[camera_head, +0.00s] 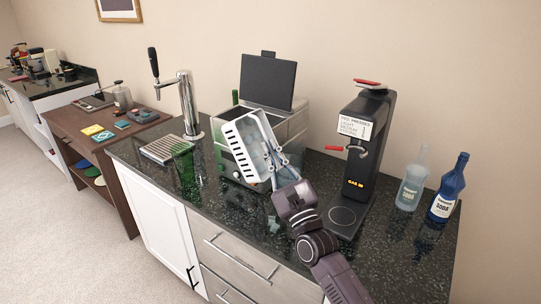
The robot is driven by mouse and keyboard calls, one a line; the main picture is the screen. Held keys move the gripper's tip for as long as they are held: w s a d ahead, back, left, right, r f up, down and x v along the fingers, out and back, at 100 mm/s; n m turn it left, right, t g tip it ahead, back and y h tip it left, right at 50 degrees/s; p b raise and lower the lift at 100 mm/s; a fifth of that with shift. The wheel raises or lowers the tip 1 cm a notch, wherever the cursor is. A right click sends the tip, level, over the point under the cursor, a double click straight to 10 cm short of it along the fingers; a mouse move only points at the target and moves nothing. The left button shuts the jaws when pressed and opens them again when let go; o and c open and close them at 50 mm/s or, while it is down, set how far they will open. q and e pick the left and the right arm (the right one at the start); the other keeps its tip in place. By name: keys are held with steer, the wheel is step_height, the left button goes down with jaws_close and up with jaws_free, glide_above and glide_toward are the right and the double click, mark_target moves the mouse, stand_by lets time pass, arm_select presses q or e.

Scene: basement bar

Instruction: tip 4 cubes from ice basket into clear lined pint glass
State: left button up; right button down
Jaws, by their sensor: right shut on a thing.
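The ice basket (239,149) is a pale slotted metal basket, held tilted above the counter in the middle of the head view. Several bluish, translucent cubes (266,153) show inside it. My right gripper (283,174) is shut on the basket at its lower right side; its arm comes in from the bottom right. I cannot make out the clear lined pint glass; the basket and gripper cover part of the counter. My left gripper is not in view.
A metal bin with a raised dark lid (268,81) stands behind the basket. A tap (188,105) and a green glass item (184,165) are to the left. The front counter is mostly clear.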

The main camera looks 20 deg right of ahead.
steer(key=shift+s+f+b, duration=0.1)
steer(key=shift+b, duration=0.3)
steer(key=shift+w+a+r+n+g+y, duration=0.3)
steer(key=shift+w+a+n+g+y, duration=0.1)
steer(key=shift+g, duration=0.1)
steer(key=shift+w+a+f+n+g+p, duration=0.1)
steer(key=shift+w+a+n+g+p, duration=0.15)
steer(key=shift+n+g, duration=0.2)
steer(key=shift+w+d+f+g, duration=0.1)
steer(key=shift+w+f+g, duration=0.15)
steer(key=shift+g, duration=0.2)
